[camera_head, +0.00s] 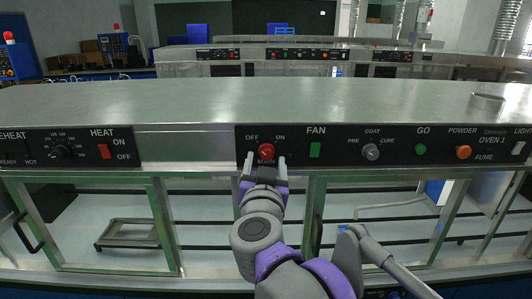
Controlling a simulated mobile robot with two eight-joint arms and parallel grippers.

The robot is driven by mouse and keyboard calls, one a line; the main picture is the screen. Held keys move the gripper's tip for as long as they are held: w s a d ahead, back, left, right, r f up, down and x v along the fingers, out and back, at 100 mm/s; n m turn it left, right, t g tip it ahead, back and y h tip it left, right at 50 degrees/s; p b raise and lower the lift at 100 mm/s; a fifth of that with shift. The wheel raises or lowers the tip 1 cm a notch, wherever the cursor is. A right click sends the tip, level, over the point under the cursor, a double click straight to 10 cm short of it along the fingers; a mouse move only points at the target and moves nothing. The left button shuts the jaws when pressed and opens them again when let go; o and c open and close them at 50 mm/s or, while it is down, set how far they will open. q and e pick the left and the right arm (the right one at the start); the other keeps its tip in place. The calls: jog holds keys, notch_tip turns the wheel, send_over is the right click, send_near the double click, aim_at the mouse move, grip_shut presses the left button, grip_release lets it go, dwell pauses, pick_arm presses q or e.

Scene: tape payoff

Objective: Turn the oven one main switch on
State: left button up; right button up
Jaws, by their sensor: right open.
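The oven one main switch (266,151) is a red rotary knob on the black control panel (335,145). It has OFF marked at its upper left, ON at its upper right and MAIN below. My right gripper (265,160) is open in front of the knob, with one finger to each side at its lower edge. I cannot tell whether the fingers touch it. The knob's exact pointing angle is too small to read. My left gripper is not in view.
Right of the knob are a green FAN switch (315,150), a grey COAT/CURE knob (370,152), a green GO button (420,149) and an orange button (463,152). A red HEAT switch (104,151) is at left. Metal-framed windows lie below the panel.

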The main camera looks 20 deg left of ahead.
aim_at(267, 153)
jog(key=shift+x, duration=1.35)
grip_shut()
